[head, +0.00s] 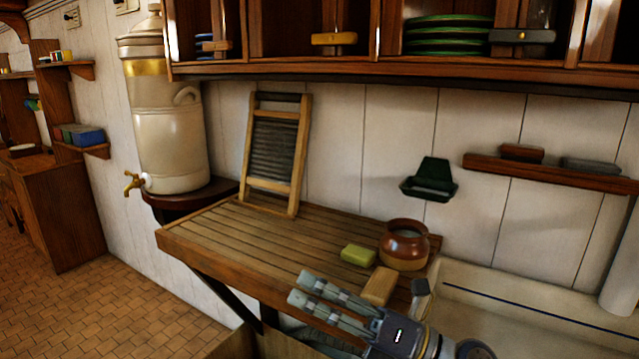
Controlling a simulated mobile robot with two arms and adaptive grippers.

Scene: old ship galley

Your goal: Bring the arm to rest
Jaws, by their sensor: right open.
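My right gripper (312,290) is in the head view at the bottom middle. Its two fingers point left and stand apart with nothing between them. It is over or in front of the near edge of the slatted wooden counter (240,238); the exact height is hard to tell. A tan block (379,286) lies just beyond it, near the counter's right end. My left gripper does not show.
A green soap bar (358,255) and a brown pot (404,246) stand on the counter. A washboard (273,155) leans on the wall. A pale sink (530,318) is right, a large urn (165,120) left. Cupboards (400,72) hang above. The counter's left half is clear.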

